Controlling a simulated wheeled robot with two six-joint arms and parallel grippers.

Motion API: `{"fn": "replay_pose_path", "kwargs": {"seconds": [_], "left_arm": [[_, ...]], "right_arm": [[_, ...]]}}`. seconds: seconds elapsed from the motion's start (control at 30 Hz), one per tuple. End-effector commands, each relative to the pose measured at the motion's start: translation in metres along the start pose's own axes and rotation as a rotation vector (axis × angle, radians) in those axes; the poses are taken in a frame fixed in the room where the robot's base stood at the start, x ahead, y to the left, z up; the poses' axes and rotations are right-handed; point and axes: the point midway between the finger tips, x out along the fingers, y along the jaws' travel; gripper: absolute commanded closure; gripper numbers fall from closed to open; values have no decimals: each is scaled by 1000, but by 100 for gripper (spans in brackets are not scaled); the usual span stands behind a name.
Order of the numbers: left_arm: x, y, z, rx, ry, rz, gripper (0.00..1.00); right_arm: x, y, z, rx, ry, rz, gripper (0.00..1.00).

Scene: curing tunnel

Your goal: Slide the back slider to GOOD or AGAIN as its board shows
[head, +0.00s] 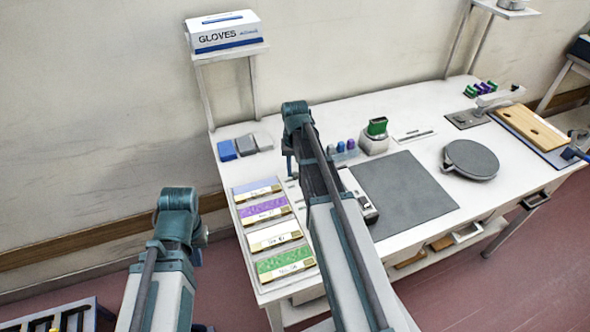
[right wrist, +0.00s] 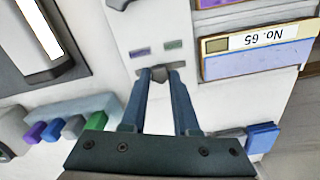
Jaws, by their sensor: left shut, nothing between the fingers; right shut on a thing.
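The back board (right wrist: 258,62), a pale lavender panel labelled "No. 65", lies beside the slider strip in the right wrist view; it is the farthest of the row in the head view (head: 255,185). The back slider's small grey knob (right wrist: 160,72) is between the fingertips of my right gripper (right wrist: 161,73), which is shut on it. A purple label (right wrist: 139,52) and a green label (right wrist: 174,44) sit close to the knob; their words are too small to read. In the head view my right arm hides most of the sliders. My left gripper (head: 197,256) is shut and empty, left of the table.
Purple (head: 264,209), white (head: 273,236) and green (head: 285,262) boards lie nearer along the table's left edge. Blue and grey blocks (head: 228,150) lie at the back left.

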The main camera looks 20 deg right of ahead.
Motion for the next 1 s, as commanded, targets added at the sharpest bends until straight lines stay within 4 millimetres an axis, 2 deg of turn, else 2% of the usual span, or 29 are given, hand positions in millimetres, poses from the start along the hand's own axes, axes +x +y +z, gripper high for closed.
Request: {"fn": "replay_pose_path", "kwargs": {"seconds": [0.1, 0.3, 0.53, 0.57, 0.7, 1.0], "left_arm": [[0, 0, 0, 0, 0, 0, 100], [0, 0, 0, 0, 0, 0, 100], [0, 0, 0, 0, 0, 0, 100], [0, 0, 0, 0, 0, 0, 100], [0, 0, 0, 0, 0, 0, 100], [0, 0, 0, 0, 0, 0, 100]], "right_arm": [[0, 4, -2, 1, 0, 0, 100], [0, 26, -9, 2, 0, 0, 100], [0, 27, -9, 2, 1, 4, 100], [0, 27, -9, 2, 2, 4, 66], [0, 26, -9, 1, 1, 3, 41], [0, 25, -8, 0, 0, 1, 41]]}}
